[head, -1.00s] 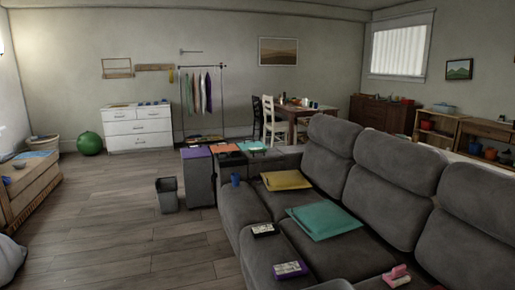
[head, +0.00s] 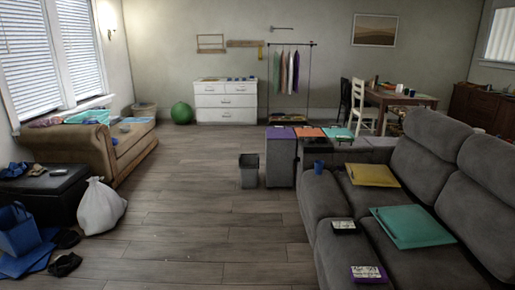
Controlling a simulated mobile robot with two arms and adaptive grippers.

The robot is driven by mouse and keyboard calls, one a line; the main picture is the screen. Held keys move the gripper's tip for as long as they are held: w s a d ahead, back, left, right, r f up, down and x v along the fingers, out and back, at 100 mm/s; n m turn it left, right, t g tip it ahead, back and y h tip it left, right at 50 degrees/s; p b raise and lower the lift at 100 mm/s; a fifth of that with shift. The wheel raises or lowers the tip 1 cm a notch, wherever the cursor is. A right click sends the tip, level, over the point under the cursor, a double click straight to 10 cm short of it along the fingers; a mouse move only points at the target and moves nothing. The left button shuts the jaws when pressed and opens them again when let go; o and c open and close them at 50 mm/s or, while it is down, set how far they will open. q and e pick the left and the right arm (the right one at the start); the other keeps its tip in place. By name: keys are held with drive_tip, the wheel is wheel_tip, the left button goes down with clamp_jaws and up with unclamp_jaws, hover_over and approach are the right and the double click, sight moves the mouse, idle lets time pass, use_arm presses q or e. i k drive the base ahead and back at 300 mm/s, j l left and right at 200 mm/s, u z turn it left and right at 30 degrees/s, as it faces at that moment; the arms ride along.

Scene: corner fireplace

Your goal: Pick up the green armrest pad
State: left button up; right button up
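A green pad (head: 338,134) lies flat at the far end of the grey sofa (head: 330,225), beside an orange pad (head: 310,133) and a purple pad (head: 280,133). It is small and distant in the head view. A larger teal-green flat item (head: 412,226) lies on the sofa seat, nearer to me. Neither of my grippers is in view.
Open wooden floor (head: 200,225) spreads left of the sofa. A grey bin (head: 249,171) stands near the sofa's far end. A white bag (head: 101,207), a dark ottoman (head: 45,190) and blue items (head: 22,240) crowd the left side. A brown couch (head: 110,150) stands behind them.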

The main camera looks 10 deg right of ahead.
sight(338, 137)
drive_tip(key=i, duration=4.45)
